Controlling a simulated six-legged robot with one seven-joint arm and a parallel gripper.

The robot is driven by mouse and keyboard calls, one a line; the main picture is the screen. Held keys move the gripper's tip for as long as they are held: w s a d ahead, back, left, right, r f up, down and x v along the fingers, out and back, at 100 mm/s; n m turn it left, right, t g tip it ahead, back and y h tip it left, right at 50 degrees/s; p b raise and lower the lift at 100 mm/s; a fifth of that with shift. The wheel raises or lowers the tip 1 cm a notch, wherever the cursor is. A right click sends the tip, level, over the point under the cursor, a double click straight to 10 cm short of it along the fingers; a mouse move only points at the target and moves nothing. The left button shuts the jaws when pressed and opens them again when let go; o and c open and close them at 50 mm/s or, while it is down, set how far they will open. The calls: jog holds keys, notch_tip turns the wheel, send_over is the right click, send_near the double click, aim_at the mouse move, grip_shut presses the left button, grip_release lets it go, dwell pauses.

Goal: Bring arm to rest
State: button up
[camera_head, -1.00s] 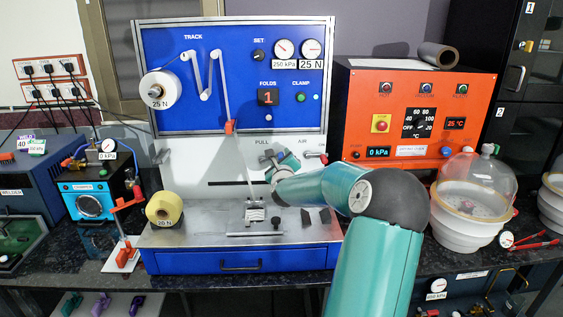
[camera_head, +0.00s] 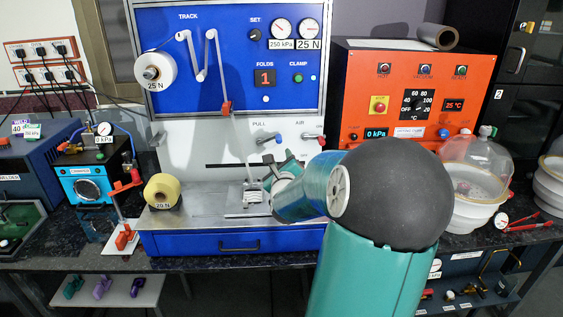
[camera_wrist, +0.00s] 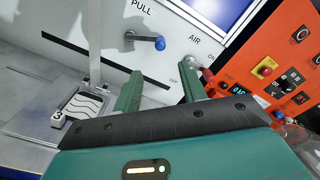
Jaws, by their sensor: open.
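My gripper (camera_wrist: 163,92) is open, with its two green fingers apart and nothing between them in the wrist view. In the head view my gripper (camera_head: 284,163) is partly hidden behind my teal arm, in front of the white lower panel of the blue winding machine (camera_head: 180,100). The blue-tipped PULL lever (camera_head: 277,139) is just above it; in the wrist view the lever (camera_wrist: 159,43) lies beyond the fingers, apart from them. The red AIR lever (camera_wrist: 207,76) shows beyond the right finger. The metal clamp block (camera_wrist: 85,101) lies left of the fingers.
The orange oven (camera_head: 366,70) stands right of the machine, with a glass bell jar (camera_head: 480,160) beside it. A yellow roll (camera_head: 162,191) sits on the metal deck at left. A red-handled stand (camera_head: 124,236) is left of the blue drawer (camera_head: 210,242).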

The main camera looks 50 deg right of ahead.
dwell(0.6)
jog(key=w+a+f+n+y, duration=0.1)
jog(key=w+a+n+y, duration=0.2)
jog(key=a+n, duration=0.5)
jog(key=w+a+f+n+g+y, duration=0.1)
jog(key=w+a+n+y, duration=0.15)
jog(key=a+n, duration=0.45)
jog(key=w+a+f+n+y, duration=0.1)
jog(key=w+a+n+y, duration=0.3)
jog(key=a, duration=0.7)
jog(key=s+a+r+n+g+y, duration=0.2)
jog(key=s+a+n+g+y, duration=0.2)
jog(key=s+a+n, duration=1.4)
jog(key=s+a+g, duration=0.1)
jog(key=s+a, duration=0.1)
jog(key=s, duration=0.2)
jog(key=shift+a, duration=0.35)
jog(key=shift+s+d, duration=0.1)
